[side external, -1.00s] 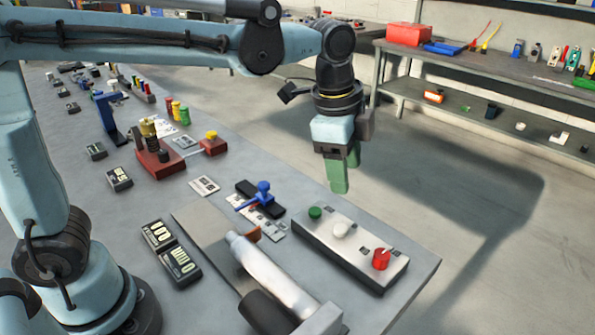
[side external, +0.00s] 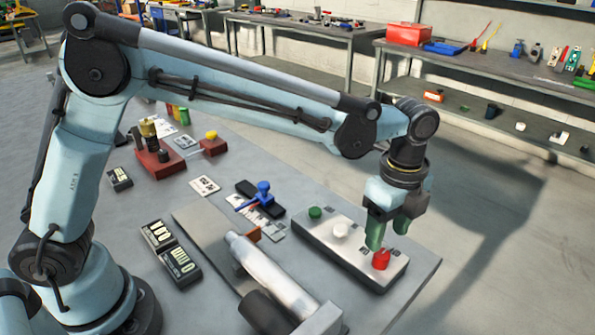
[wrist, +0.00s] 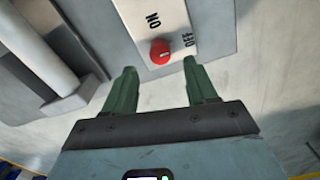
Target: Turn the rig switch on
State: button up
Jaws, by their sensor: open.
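The rig switch is a red knob (side external: 381,260) at the near right end of a pale switch panel (side external: 325,246). In the wrist view the red knob (wrist: 159,52) sits beside the printed words ON and OFF. A small pale mark shows at its upper right edge; which word it points to is hard to tell. My gripper (side external: 389,233) is open, with green fingers pointing down, just above and behind the knob in the side view. In the wrist view the knob lies ahead, between the lines of my open gripper's fingers (wrist: 161,67). No contact is visible.
The panel also carries a green button (side external: 315,212) and a white button (side external: 340,230). A metal cylinder fixture (side external: 270,275) and a blue-handled clamp (side external: 263,195) stand to the left. The table edge is close on the right, with open floor beyond.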

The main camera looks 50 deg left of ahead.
aim_at(382, 253)
jog(key=shift+f, duration=2.65)
jog(key=shift+c, duration=0.5)
jog(key=c, duration=1)
